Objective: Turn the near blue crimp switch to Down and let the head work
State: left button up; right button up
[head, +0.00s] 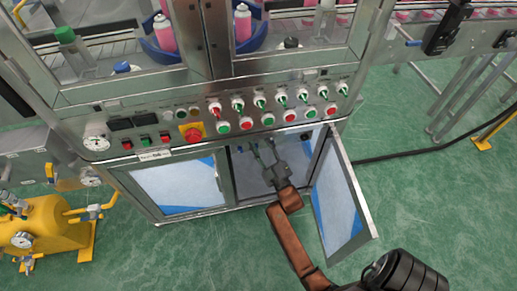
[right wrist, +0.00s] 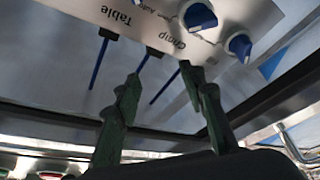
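In the right wrist view two blue knobs sit on a pale panel (right wrist: 100,20) with upside-down lettering, including "Table" and "Crimp". One blue knob (right wrist: 201,17) is by small print that seems to include "Auto"; the other blue knob (right wrist: 240,46) is to its right. I cannot tell which position either points to. My right gripper (right wrist: 160,72) is open and empty, its two dark green fingers apart and below the knobs, apparently touching neither. In the head view my right gripper (head: 263,148) reaches into the open cabinet, where the knobs are hidden. My left gripper is out of view.
The cabinet's right door (head: 342,200) stands open beside my right arm; its left door (head: 175,187) is shut. Above is a control row with red and green switches (head: 260,101). Thin blue-tipped rods (right wrist: 98,62) show near the fingers. A yellow tank (head: 45,225) stands left.

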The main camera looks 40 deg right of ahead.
notch_tip(320, 180, up, 2)
jog(key=shift+r, duration=0.1)
dwell(0.6)
